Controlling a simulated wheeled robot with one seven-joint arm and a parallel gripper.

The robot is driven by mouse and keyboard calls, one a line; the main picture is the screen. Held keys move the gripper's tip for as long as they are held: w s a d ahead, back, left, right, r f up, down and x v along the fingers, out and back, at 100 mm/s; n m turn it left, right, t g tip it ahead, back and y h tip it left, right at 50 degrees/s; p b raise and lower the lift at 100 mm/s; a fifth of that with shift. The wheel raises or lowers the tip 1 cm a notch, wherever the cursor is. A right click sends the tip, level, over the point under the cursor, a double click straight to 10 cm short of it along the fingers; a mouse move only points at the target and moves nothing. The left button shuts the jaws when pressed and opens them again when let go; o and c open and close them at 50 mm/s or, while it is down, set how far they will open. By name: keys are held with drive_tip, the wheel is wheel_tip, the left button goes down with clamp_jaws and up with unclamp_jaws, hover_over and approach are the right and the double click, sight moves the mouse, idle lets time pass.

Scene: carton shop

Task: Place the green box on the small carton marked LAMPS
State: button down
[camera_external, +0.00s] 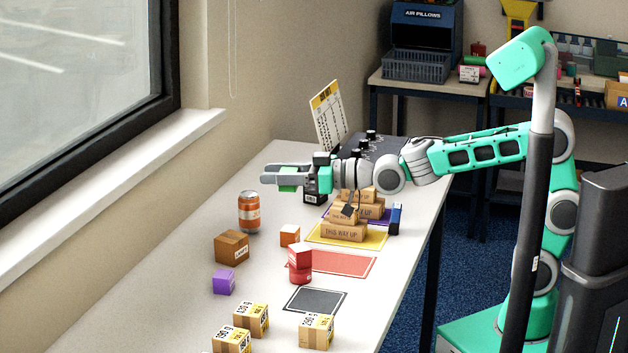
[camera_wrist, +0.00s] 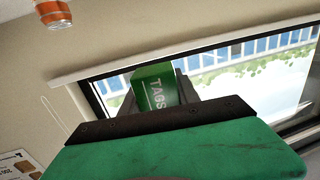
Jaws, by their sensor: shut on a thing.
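My gripper (camera_external: 272,181) is shut on the green box (camera_external: 288,186) and holds it in the air above the table, level with the black device at the back. In the wrist view the green box (camera_wrist: 154,90) shows white lettering, TAGS, between my fingers. A small brown carton (camera_external: 231,247) stands on the table's left side, below and to the left of my gripper in the external view. The carton is not seen in the wrist view.
An orange can (camera_external: 249,212) stands behind the carton. Several yellow-labelled boxes (camera_external: 251,319) stand at the front. The window wall is left.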

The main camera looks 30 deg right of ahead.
drive_tip(key=w+a+f, duration=0.6)
drive_tip(key=a, duration=0.1)
drive_tip(key=w+a+f, duration=0.3)
drive_tip(key=f, duration=0.1)
drive_tip(key=shift+a+f, duration=0.1)
drive_tip(key=shift+a, duration=0.3)
drive_tip(key=shift+s+f, duration=0.1)
drive_tip(key=shift+f, duration=1.25)
drive_tip(key=shift+f, duration=0.1)
drive_tip(key=shift+f, duration=0.15)
drive_tip(key=c, duration=0.9)
unclamp_jaws()
